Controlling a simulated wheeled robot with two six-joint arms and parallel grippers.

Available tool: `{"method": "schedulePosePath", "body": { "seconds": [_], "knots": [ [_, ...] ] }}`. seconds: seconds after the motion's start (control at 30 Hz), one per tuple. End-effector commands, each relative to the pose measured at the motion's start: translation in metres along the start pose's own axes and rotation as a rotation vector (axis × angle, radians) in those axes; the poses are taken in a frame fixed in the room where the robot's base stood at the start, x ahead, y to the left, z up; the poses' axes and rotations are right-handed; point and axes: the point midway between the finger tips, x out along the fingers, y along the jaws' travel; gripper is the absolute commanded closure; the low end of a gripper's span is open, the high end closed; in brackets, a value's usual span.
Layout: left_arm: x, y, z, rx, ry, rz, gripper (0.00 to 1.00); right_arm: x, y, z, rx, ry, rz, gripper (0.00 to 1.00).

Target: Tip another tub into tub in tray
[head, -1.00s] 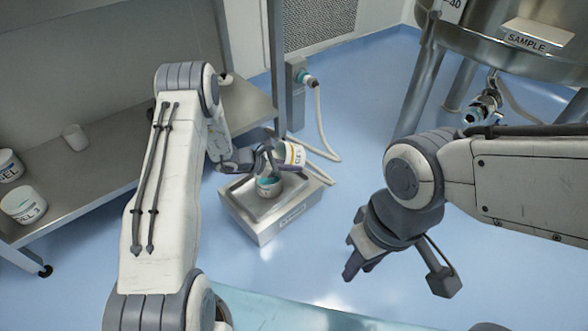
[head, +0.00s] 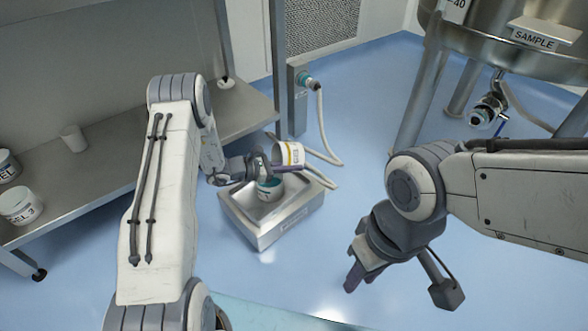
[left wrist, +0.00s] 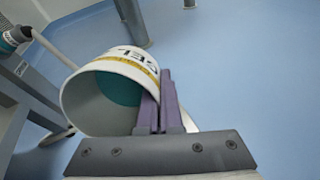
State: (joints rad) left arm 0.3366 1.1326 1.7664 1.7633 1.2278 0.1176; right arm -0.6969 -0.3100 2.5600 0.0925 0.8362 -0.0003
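A white tub with a yellow band and GEL lettering (head: 290,154) is held by my left gripper (head: 264,165) above the tray's far side. The tub lies tipped on its side, its mouth facing left in the left wrist view (left wrist: 105,98), with teal inside. The purple fingers are closed on its wall at the rim. Below, another tub (head: 268,191) with teal contents stands upright in the steel tray (head: 250,222). Whether anything is flowing between them I cannot see. My right gripper (head: 353,275) hangs empty over the floor at the right; its finger gap is unclear.
A steel bench (head: 105,150) at the left bears a GEL 3 tub (head: 20,206), another tub (head: 7,165) and a white cup (head: 74,138). A hose (head: 321,125) runs down behind the tray. A steel vessel on legs (head: 490,40) stands at the back right.

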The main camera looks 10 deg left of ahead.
Motion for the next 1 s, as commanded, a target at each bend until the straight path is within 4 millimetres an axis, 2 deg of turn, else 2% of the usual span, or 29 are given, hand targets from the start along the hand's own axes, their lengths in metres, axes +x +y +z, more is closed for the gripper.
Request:
{"method": "schedulePosePath", "body": {
  "seconds": [1.0],
  "knots": [
    [-0.015, 0.002, 0.007, -0.009, -0.284, 0.036, 1.00, 0.032, 0.002, 0.002, 0.000, 0.000, 0.000, 0.68]
  ]
}}
